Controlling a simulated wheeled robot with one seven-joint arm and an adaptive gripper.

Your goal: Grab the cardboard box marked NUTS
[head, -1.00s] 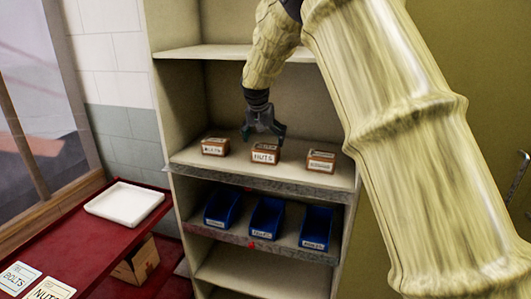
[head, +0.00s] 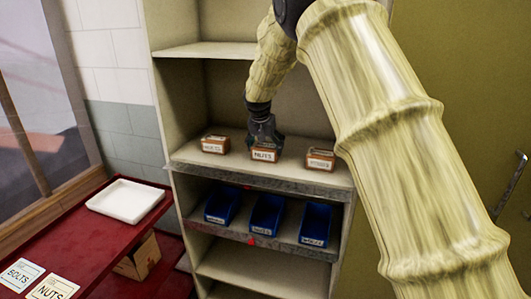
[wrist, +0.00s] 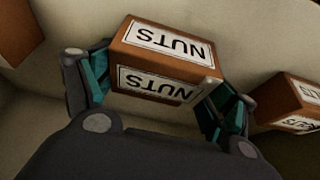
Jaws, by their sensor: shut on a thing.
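The brown cardboard box marked NUTS (head: 264,155) stands in the middle of a row of three boxes on the shelf. In the wrist view the NUTS box (wrist: 165,62) shows two white labels and sits between the teal-padded fingers. My gripper (head: 264,140) reaches down over it from above and is shut on it. In the wrist view my gripper (wrist: 158,95) has one finger on each side of the box. The box appears still at shelf level; I cannot tell whether it touches the shelf.
Similar boxes stand to the left (head: 215,144) and right (head: 320,158), the right one also close in the wrist view (wrist: 292,103). Blue bins (head: 267,214) fill the shelf below. A white tray (head: 125,201) and label cards (head: 52,288) lie on the red table (head: 85,243).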

